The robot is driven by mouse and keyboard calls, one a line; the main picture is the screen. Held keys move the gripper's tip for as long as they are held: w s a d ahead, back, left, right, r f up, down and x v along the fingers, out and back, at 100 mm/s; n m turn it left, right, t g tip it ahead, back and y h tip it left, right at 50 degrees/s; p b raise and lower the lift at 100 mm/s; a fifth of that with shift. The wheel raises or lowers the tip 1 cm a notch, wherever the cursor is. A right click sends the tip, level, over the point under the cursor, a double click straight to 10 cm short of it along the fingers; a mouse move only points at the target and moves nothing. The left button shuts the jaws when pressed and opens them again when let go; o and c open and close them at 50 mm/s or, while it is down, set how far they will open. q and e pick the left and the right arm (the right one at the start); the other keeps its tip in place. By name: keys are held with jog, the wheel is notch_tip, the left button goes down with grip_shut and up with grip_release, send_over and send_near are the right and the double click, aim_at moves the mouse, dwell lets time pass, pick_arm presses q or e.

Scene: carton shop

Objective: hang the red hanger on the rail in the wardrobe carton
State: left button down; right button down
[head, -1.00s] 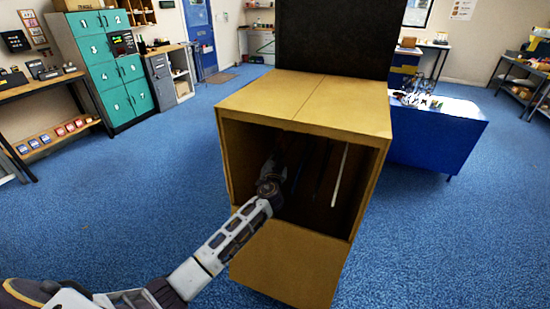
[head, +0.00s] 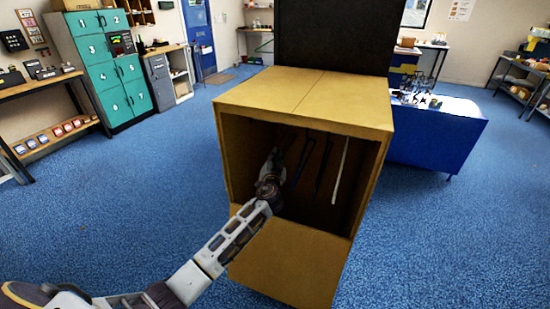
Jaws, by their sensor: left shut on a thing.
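The wardrobe carton (head: 290,262) stands upright in the middle of the head view, with its upper front open toward me. My left arm reaches in through the opening. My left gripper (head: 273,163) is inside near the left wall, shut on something. I cannot make out the red hanger; the gripper and the dim inside hide what is held. A white hanger (head: 341,170) hangs edge-on at the right, with dark hangers (head: 323,165) left of it. The rail is hidden under the carton's top. My right gripper is not in view.
A dark upright panel (head: 335,40) stands behind the carton. A blue table (head: 435,145) with items on it is behind right. Teal lockers (head: 110,75) and a shelf bench (head: 45,90) are at the left. Blue floor is clear on both sides.

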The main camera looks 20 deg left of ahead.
pick_arm(q)
jog(key=c, duration=1.5)
grip_release()
jog(key=shift+v, duration=6)
jog(key=shift+s, duration=0.1)
